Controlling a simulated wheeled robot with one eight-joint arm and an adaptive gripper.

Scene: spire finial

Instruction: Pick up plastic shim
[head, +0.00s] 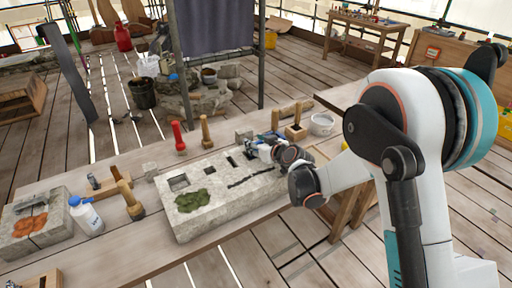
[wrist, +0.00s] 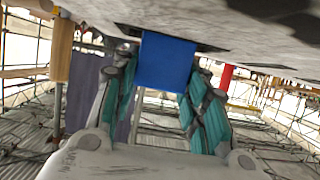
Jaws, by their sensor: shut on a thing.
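The plastic shim is a flat blue rectangle (wrist: 166,62) in the wrist view. It sits between the two teal-padded fingers of my gripper (wrist: 163,85), which is shut on it. The shim's upper edge in that view meets a dark recess in a grey stone surface. I cannot tell how much of the shim is inside the recess. In the head view my gripper (head: 262,146) is low over the far right part of the pale stone block (head: 225,208), and I cannot make out the shim clearly there.
The block has slots and a green mossy patch (head: 192,200) on top. A red-handled tool (head: 178,136) and a wooden-handled tool (head: 206,132) stand behind it. A white bowl (head: 322,124) is at the right. A white bottle (head: 86,216) and a mallet (head: 130,198) are left.

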